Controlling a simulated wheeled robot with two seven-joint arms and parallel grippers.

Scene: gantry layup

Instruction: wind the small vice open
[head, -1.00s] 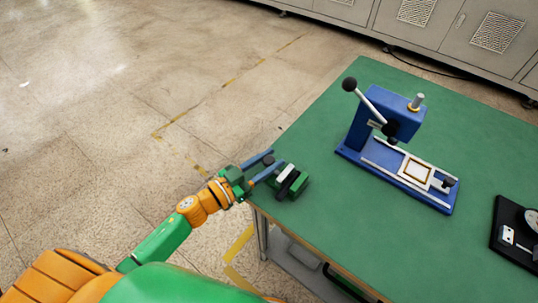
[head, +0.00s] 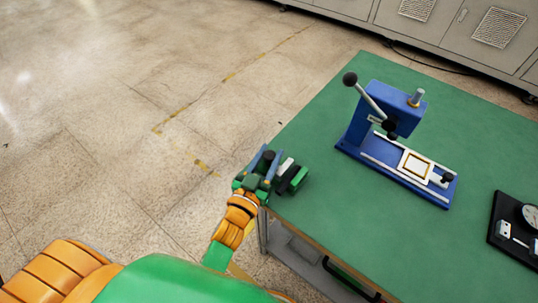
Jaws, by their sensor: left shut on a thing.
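The small vice (head: 297,179) is green with a pale jaw block and sits at the left edge of the green table. My left gripper (head: 269,165) is at the vice's left side, its two blue-grey fingers pointing up and away in the picture. It is shut on the vice's handle, which is mostly hidden between the fingers. A dark gap shows between the pale block and the green outer jaw. My right gripper is not in view.
A blue arbor press (head: 385,125) with a black-knobbed lever stands on the table (head: 345,230). A black device with a dial (head: 515,232) lies at the right edge. The table between vice and press is clear. Grey cabinets (head: 455,25) stand behind.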

